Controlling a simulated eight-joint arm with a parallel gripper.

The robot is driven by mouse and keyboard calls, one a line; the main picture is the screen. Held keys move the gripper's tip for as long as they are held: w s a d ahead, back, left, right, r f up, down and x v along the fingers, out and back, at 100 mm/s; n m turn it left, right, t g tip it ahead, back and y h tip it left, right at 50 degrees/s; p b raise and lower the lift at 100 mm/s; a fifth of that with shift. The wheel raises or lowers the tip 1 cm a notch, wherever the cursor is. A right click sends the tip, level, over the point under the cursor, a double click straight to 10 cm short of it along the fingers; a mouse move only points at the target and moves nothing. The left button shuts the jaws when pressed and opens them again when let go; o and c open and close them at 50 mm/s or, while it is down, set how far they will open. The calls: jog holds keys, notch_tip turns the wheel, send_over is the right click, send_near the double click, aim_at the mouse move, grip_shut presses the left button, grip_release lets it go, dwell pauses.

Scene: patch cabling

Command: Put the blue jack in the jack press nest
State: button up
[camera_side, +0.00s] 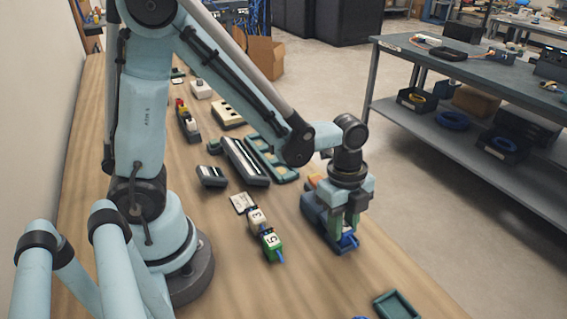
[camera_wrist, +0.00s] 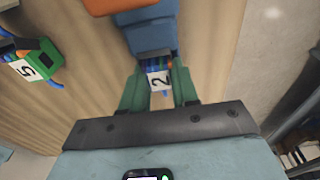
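The blue jack (camera_wrist: 159,78), with a white label reading 2 and coloured wires at its far end, sits between the green fingertips of my gripper (camera_wrist: 160,88) in the wrist view. The fingers touch both its sides, so my gripper appears shut on it. The jack press (camera_side: 316,214) is a dark blue body with an orange part, and also shows in the wrist view (camera_wrist: 150,35). The jack is at the near end of the press. In the side view my gripper (camera_side: 346,226) hides most of the jack; a blue end shows below the fingers. The nest itself is largely hidden.
A green jack labelled 5 (camera_side: 272,244) and a white one labelled 3 (camera_side: 256,218) stand in a row left of the press. Dark block racks (camera_side: 244,162) and a green tray (camera_side: 272,158) lie farther back. A small green tray (camera_side: 397,305) lies near the front edge.

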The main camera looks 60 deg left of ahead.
jog(key=o, duration=0.4)
jog(key=shift+o, duration=0.2)
jog(key=shift+r, duration=0.1)
notch_tip(320, 180, up, 12)
jog(key=a, duration=0.2)
jog(key=s+a+n+t, duration=0.1)
jog(key=a+n+t, duration=0.2)
jog(key=n, duration=0.6)
jog(key=s+a+n+t+y, duration=0.1)
jog(key=s+a+n+t, duration=0.1)
jog(key=n, duration=0.7)
jog(key=shift+a+f+t, duration=0.2)
jog(key=shift+a+t, duration=0.7)
jog(key=shift+t, duration=0.2)
